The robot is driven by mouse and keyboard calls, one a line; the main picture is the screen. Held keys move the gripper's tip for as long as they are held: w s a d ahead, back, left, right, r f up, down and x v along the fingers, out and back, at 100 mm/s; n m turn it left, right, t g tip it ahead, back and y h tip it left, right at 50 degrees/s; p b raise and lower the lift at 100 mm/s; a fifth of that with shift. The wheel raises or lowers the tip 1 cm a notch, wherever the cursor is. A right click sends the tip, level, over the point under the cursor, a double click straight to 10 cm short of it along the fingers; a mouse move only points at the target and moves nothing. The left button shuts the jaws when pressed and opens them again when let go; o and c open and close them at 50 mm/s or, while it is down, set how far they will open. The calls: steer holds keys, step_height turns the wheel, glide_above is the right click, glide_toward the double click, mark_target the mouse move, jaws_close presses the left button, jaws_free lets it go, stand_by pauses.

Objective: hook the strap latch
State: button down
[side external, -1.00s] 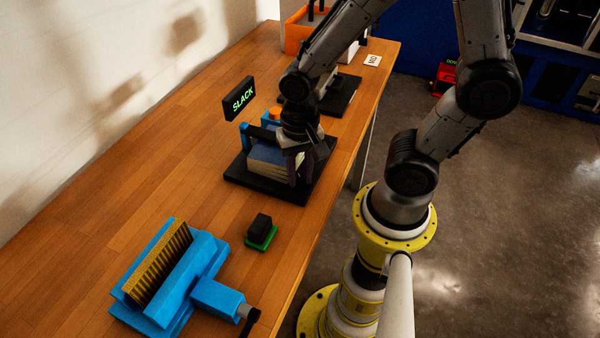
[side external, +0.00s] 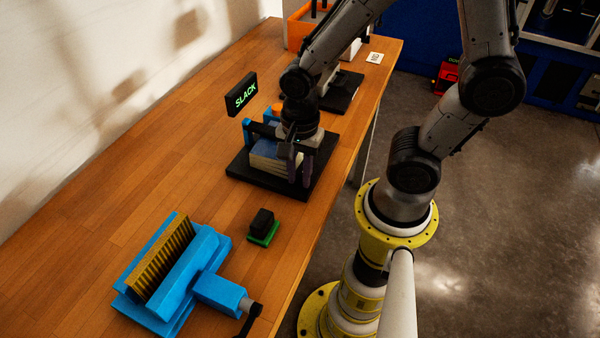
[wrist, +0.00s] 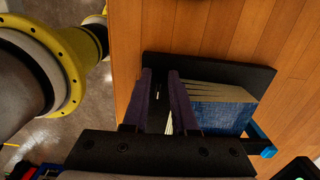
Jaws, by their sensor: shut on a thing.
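The stack of layered sheets with a blue top (side external: 268,155) sits on a black base plate (side external: 240,171); in the wrist view the stack (wrist: 222,112) lies right of my fingers. A blue post (side external: 247,133) carries a dark bar toward my gripper at the stack's far side. My gripper (side external: 300,184) points down at the stack's near right side, over the plate. In the wrist view my gripper (wrist: 160,75) has its two purple fingers close together, on a dark part between them that looks like the strap latch. Most of that part is hidden by the fingers.
A black sign (side external: 241,95) reads "SLACK" in green. A blue brush-like fixture (side external: 185,270) with a crank and a black block on a green base (side external: 263,226) stand in front. Another black plate (side external: 344,92) and an orange bin (side external: 298,32) are behind. The left wooden tabletop is clear.

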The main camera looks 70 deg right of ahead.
steer(key=shift+s+d, duration=0.1)
steer(key=shift+d, duration=0.6)
steer(key=c, duration=1)
jaws_free()
